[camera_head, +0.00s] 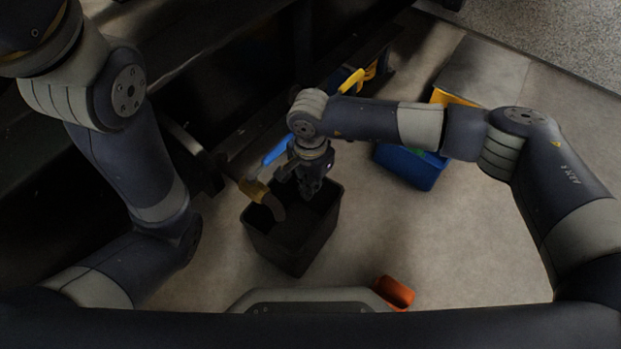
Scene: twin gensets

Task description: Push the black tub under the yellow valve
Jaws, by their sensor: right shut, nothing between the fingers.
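The black tub (288,254) stands upright on the floor, open at the top, under the brass spout (262,196) by the blue valve handle (277,152). The yellow valve handle (352,80) is farther back and to the right, with a yellow part beside it, partly hidden by my right arm. My right gripper (312,190) points down at the tub's far side, shut and empty. Its tips overlap the tub's opening; I cannot tell whether they touch the wall. My left arm shows at the left, but its gripper is out of view.
A blue bin (410,170) stands right of the tub, partly under my right arm. A yellow container (452,97) is behind it. An orange object (395,292) lies at the front. Dark machinery (240,70) fills the back left. Floor between tub and blue bin is clear.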

